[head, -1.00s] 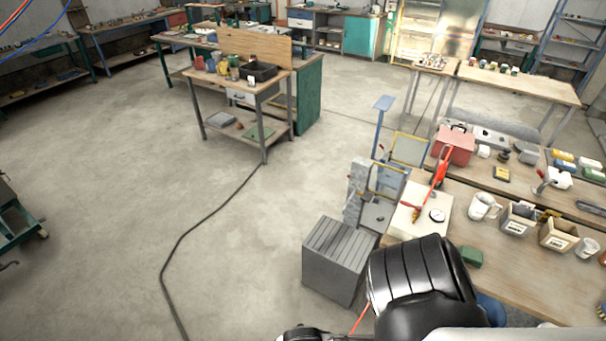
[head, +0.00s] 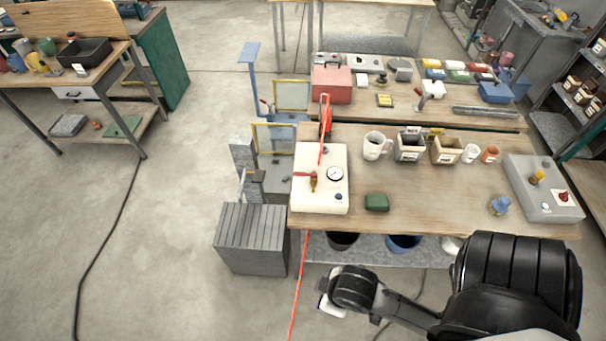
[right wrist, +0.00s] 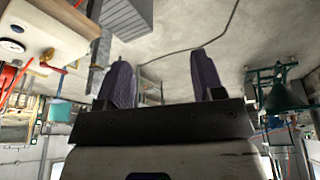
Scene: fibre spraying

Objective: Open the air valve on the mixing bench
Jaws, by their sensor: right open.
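The air valve (head: 312,182) is a brass fitting with a red lever on a white box with a round gauge (head: 335,174). The box stands at the left end of the wooden mixing bench (head: 430,205). In the head view my right arm comes in from the lower right, its outer end in front of the bench. In the right wrist view my right gripper (right wrist: 163,82) is open and empty, its two dark fingers apart. The white box (right wrist: 50,32) and red lever (right wrist: 45,62) show at upper left there, away from the fingers. My left gripper is out of view.
A grey ribbed block (head: 252,238) stands on the floor left of the bench. A red hose (head: 299,285) hangs down from the bench's left end. Open floor lies to the left.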

